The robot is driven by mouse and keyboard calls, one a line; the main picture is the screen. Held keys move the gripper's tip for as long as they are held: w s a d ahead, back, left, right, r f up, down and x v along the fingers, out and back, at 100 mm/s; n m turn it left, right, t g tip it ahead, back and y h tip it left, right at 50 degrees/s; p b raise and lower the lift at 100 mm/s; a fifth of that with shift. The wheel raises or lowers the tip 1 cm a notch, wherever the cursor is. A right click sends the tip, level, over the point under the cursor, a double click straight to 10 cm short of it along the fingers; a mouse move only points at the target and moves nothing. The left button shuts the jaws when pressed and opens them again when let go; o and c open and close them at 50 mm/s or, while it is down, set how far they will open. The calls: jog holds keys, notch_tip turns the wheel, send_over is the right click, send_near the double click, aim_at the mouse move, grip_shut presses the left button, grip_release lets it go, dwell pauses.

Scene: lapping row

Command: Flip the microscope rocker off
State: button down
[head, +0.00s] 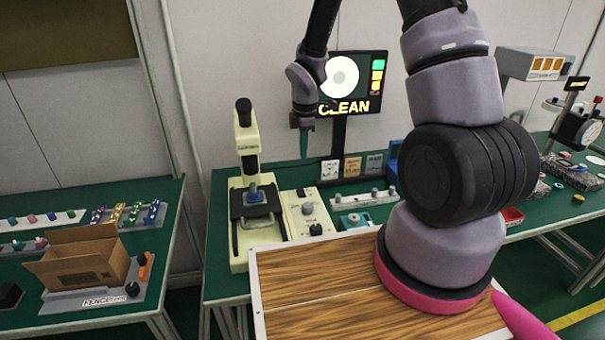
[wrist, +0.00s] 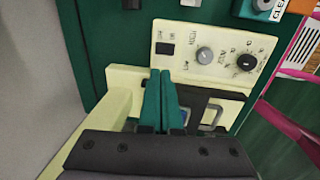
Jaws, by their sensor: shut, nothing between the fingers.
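The cream microscope (head: 246,150) stands on the green bench in the head view, with a blue piece on its dark stage. Its cream control box (head: 294,208) is beside it on the right. In the wrist view the control box (wrist: 185,72) carries a small black rocker (wrist: 163,48), a grey knob and a black knob. Which way the rocker is tipped is too small to tell. My gripper (head: 304,152) points down above the bench, behind and above the box. In the wrist view its teal fingertips (wrist: 160,72) are together and empty, appearing just below the rocker, apart from it as far as I see.
A screen (head: 350,82) reading CLEAN stands behind my gripper. A grey block with knobs (head: 364,197) lies right of the control box. An open cardboard box (head: 85,262) is on the left bench. The microscope's column rises close on the left.

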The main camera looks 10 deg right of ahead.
aim_at(302, 190)
jog(key=f, duration=0.4)
jog(key=w+f, duration=0.1)
jog(key=f, duration=0.8)
jog(key=shift+w+f, duration=0.25)
jog(key=shift+w, duration=0.05)
